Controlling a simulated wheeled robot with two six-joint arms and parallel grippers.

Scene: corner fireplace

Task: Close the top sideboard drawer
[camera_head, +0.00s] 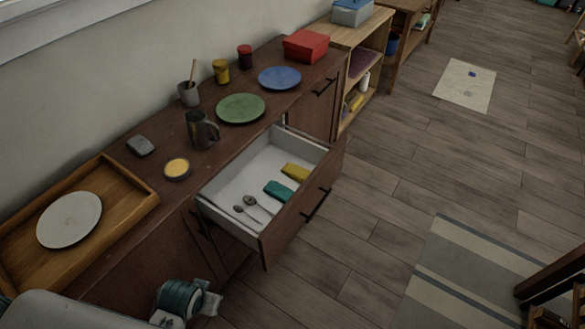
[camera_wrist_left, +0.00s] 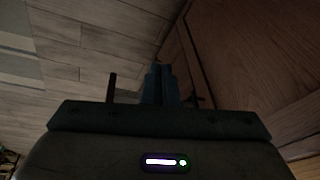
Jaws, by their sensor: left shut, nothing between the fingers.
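The dark wood sideboard (camera_head: 222,150) runs along the wall in the head view. Its top drawer (camera_head: 235,190) is pulled well out, its white inside showing. In it lie two spoons (camera_head: 255,205), a teal item (camera_head: 278,190) and a yellow item (camera_head: 295,172). A dark bar handle (camera_head: 317,204) is on the drawer's front. My left gripper (camera_wrist_left: 160,84) is shut and empty in the left wrist view, beside a brown wood panel (camera_wrist_left: 255,60). In the head view my left arm is at the bottom, left of the open drawer; its fingertips are not clear. My right gripper is not in view.
On the sideboard top stand a wooden tray (camera_head: 140,198) with a white plate (camera_head: 69,220), a dark mug (camera_head: 202,130), a green plate (camera_head: 241,108), a blue plate (camera_head: 279,78) and a red box (camera_head: 306,46). A striped rug (camera_head: 465,265) lies on the otherwise fairly open floor.

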